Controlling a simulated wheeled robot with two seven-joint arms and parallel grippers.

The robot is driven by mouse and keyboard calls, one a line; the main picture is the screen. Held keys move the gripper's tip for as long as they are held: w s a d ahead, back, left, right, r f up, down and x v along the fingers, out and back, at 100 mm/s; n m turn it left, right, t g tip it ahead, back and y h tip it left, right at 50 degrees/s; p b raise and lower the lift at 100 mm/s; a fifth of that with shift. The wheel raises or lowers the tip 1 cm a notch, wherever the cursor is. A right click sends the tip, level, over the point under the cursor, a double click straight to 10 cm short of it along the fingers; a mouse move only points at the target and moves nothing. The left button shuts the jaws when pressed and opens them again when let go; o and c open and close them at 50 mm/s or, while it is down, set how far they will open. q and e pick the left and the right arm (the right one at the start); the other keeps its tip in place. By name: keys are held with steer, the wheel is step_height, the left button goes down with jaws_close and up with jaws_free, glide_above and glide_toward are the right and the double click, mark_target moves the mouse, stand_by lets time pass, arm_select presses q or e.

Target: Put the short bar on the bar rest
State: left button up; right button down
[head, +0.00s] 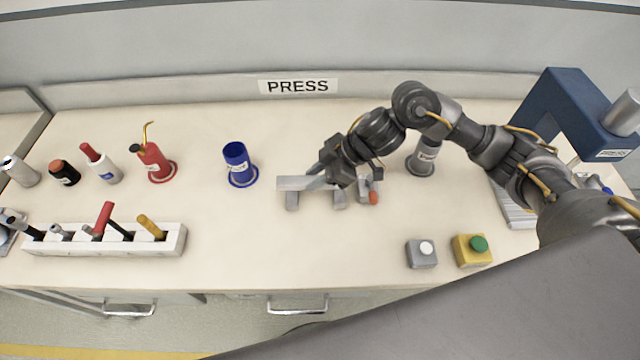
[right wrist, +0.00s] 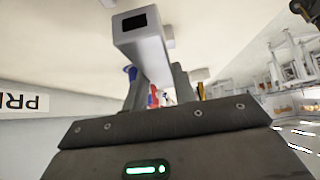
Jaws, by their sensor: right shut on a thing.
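The short bar (head: 290,183) is a light grey square bar lying level in the head view, left of my right gripper. My right gripper (head: 322,173) is shut on it. In the right wrist view the bar (right wrist: 143,45) runs between the two fingers (right wrist: 160,88), with its dark hollow end toward the camera. Grey blocks of the bar rest (head: 292,201) show just below the bar, one near its left end and one near the gripper. I cannot tell whether the bar touches them. The gripper and wrist hide the bar's right part. My left gripper is not in view.
A red-tipped part (head: 373,198) lies right of the gripper. A blue cup (head: 238,165) stands left, a grey canister (head: 422,160) right. A grey button box (head: 421,254) and a yellow one (head: 472,250) stand in front. A white tool rack (head: 170,244) is at left; a blue press (head: 570,105) at right.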

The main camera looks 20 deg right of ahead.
steer(key=shift+s+d+f, duration=0.1)
steer(key=shift+d+f, duration=0.2)
steer(key=shift+f, duration=0.55)
steer(key=shift+d+f, duration=0.25)
steer(key=shift+f, duration=1)
steer(key=c, duration=1.1)
jaws_free()
steer(key=shift+f, duration=0.1)
steer(key=shift+c, duration=0.2)
